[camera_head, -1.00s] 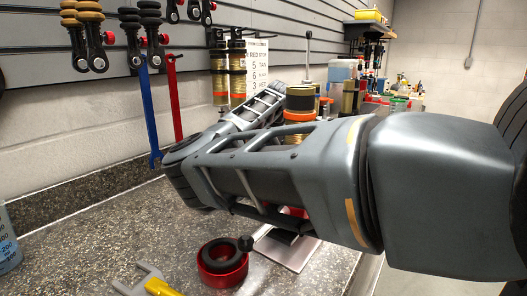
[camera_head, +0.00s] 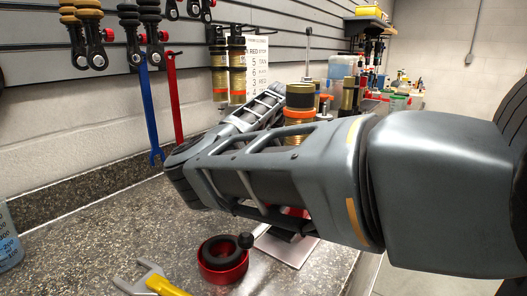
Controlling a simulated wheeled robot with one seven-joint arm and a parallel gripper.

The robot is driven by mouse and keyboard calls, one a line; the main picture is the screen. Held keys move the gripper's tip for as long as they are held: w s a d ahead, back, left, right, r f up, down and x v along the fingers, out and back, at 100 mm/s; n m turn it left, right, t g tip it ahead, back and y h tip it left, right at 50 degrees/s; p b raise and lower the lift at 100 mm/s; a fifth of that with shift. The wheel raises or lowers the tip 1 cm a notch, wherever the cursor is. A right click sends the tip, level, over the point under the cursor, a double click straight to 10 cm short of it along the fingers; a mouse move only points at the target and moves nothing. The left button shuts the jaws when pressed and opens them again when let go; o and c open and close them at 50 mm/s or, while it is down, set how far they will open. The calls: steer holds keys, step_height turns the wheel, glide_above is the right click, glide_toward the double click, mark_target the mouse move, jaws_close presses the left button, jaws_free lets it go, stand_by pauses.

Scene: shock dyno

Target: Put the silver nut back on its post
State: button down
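I cannot make out the silver nut or its post in this view. My arm (camera_head: 270,180) crosses the middle of the picture from the right and bends back at the left, hiding part of the bench behind it. My gripper does not show. A pale flat plate (camera_head: 290,250) with a dark part on it shows just below the arm, partly covered by it. A thin upright silver rod (camera_head: 308,42) stands behind the arm; I cannot tell whether it is the post.
On the speckled bench (camera_head: 90,240) lie a red cup with a black ring (camera_head: 222,262), a black ball knob (camera_head: 245,240) beside it and a yellow-handled wrench (camera_head: 150,281). Blue (camera_head: 152,115) and red (camera_head: 175,100) wrenches hang on the wall. Gold cylinders (camera_head: 300,110) stand behind my arm.

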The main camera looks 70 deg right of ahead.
steer(key=shift+f, duration=0.15)
steer(key=c, duration=0.8)
jaws_free()
steer(key=shift+v, duration=3.9)
steer(key=shift+w, duration=0.1)
